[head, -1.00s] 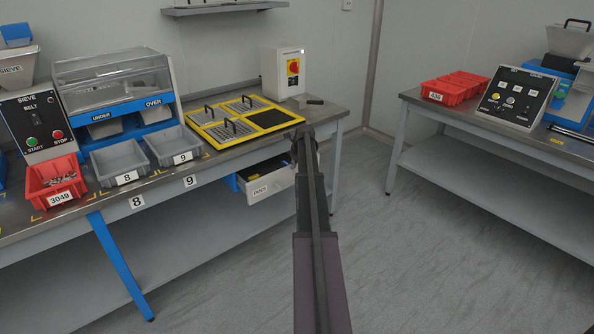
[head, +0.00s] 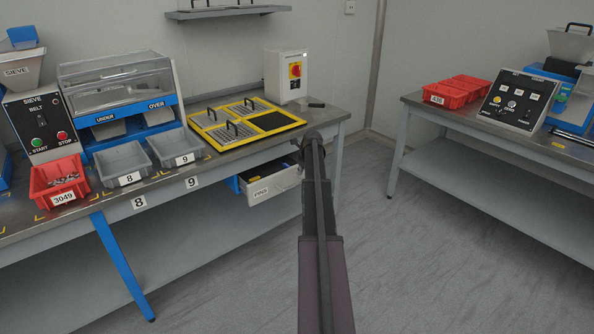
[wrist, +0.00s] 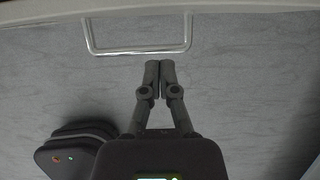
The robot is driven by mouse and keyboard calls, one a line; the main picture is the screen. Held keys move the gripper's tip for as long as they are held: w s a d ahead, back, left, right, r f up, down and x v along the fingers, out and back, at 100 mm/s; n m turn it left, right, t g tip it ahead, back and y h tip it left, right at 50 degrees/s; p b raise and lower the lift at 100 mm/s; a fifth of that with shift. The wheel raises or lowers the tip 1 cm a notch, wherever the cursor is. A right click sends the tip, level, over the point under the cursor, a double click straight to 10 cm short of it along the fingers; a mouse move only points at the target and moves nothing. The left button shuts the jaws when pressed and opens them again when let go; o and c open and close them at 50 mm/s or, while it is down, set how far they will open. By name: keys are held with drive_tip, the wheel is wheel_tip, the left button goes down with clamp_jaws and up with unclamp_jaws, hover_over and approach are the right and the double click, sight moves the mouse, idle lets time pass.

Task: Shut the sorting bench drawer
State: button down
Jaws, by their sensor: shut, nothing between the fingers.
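The sorting bench drawer (head: 275,189) stands open under the right end of the left bench, its pale front labelled PINS. In the wrist view, the pale drawer front (wrist: 235,7) runs along the top edge, with its U-shaped metal handle (wrist: 138,51) hanging into view. My gripper (wrist: 153,65) is shut and empty, with its fingertips just below the handle bar in that picture. I cannot tell whether they touch it. In the head view my arm covers the drawer's right end and the fingertips are hidden.
The sorting bench (head: 225,165) carries a yellow-framed tray (head: 300,122), grey bins (head: 122,165), a red bin (head: 40,187) and a sieve machine. A blue brace (head: 122,270) slants below the bench. A second bench (head: 480,134) stands at right, with open floor between.

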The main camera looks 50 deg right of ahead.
drive_tip(key=p+v, duration=0.8)
drive_tip(key=v, duration=0.1)
drive_tip(key=shift+r+p, duration=0.3)
drive_tip(key=shift+r, duration=0.15)
drive_tip(key=shift+d, duration=0.1)
drive_tip(key=shift+s+f, duration=0.1)
drive_tip(key=s+a+f+t+b, duration=0.2)
drive_tip(key=s+a+t+b, duration=0.1)
drive_tip(key=b, duration=0.3)
drive_tip(key=shift+s+a+f+t+h+b, duration=0.2)
drive_tip(key=shift+s+a+t+h+b, duration=0.15)
drive_tip(key=shift+a+t, duration=0.4)
drive_tip(key=shift+w+f, duration=0.1)
drive_tip(key=shift+w, duration=0.1)
